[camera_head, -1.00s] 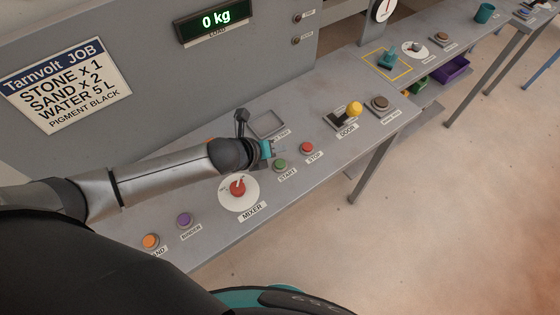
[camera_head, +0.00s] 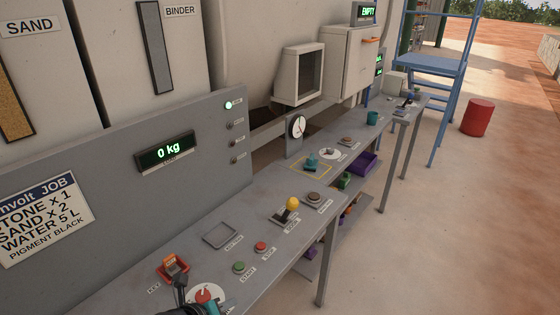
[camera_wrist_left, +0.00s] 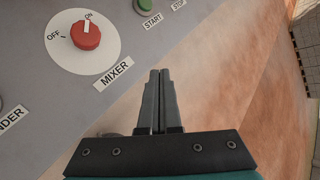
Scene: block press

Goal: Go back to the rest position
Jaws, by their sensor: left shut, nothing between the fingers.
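My left gripper (camera_wrist_left: 158,100) is shut and empty in the left wrist view, pointing past the front edge of the control desk. In the head view only part of my left arm and a teal bit of the gripper show at the bottom edge, near the mixer knob. The red mixer knob (camera_wrist_left: 86,34) has its white mark towards ON; it also shows in the head view (camera_head: 203,296). The green start button (camera_wrist_left: 144,5) lies beyond it. My right gripper is not in view.
The grey control desk (camera_head: 190,254) carries a red stop button (camera_head: 260,247), a yellow-topped door lever (camera_head: 291,205) and an empty square tray (camera_head: 221,234). A blue ladder stand (camera_head: 437,66) and a red drum (camera_head: 476,117) stand beyond. The floor at right is clear.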

